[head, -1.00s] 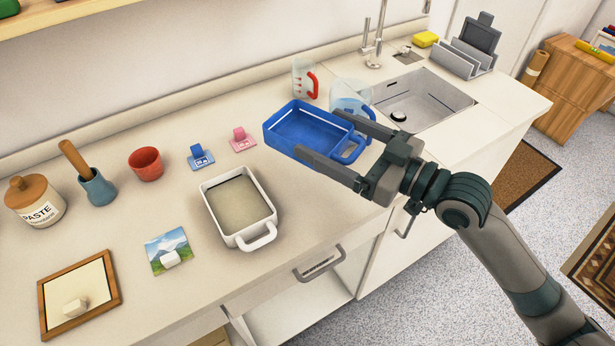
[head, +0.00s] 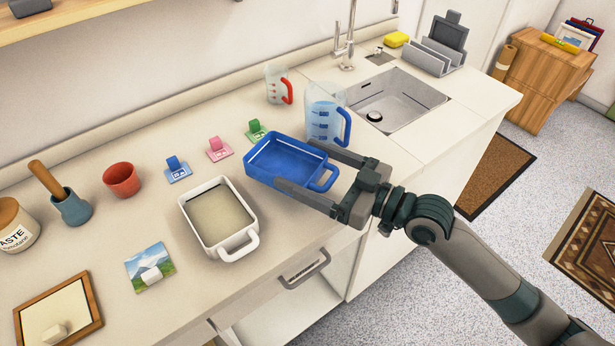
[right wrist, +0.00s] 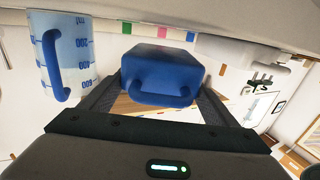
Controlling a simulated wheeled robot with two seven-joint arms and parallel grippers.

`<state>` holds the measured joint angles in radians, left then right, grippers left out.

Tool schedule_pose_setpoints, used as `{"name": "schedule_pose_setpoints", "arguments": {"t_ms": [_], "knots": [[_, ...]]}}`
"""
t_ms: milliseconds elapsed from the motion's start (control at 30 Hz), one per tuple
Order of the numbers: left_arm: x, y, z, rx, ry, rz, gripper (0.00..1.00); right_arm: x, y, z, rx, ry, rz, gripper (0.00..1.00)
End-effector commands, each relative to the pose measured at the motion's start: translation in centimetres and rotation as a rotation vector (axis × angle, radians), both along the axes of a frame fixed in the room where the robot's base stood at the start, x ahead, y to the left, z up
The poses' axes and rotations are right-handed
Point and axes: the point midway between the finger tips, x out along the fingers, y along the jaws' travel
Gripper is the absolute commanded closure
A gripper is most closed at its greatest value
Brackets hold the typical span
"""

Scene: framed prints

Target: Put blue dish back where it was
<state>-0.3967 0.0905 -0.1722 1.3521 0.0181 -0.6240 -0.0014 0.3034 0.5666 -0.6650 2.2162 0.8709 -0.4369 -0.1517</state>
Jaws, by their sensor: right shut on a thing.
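The blue dish (head: 287,160), rectangular with a loop handle, is at the right part of the counter, right of the white dish (head: 220,214). My right gripper (head: 298,166) is shut on the blue dish, its fingers along both sides near the handle. The dish looks level and close to the counter; I cannot tell whether it touches. In the right wrist view the blue dish (right wrist: 160,72) sits between the fingers, handle towards the camera. A blue-marked jug (head: 326,115) stands just behind it. My left gripper is not in view.
Blue (head: 177,169), pink (head: 219,148) and green (head: 256,131) tagged clips line the counter behind the dishes. A red-handled jug (head: 278,84) and the sink (head: 397,98) lie further back. A picture card (head: 150,266) lies front left of the white dish.

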Motion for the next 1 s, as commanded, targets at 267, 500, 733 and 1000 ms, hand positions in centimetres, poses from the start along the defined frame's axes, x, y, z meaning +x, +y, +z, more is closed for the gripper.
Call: {"name": "schedule_pose_setpoints", "arguments": {"t_ms": [267, 500, 733, 1000], "knots": [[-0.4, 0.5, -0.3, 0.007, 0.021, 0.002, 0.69, 0.0, 0.0, -3.1, 0.000, 0.001, -0.001, 0.53], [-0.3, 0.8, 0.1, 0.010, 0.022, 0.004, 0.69, 0.0, 0.0, -3.4, 0.000, 0.000, 0.000, 0.53], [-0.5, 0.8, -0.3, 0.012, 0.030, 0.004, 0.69, 0.0, 0.0, -3.7, -0.001, -0.001, -0.001, 0.53], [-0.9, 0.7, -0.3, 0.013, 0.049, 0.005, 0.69, 0.0, 0.0, -3.8, -0.001, 0.001, -0.001, 0.00]]}}
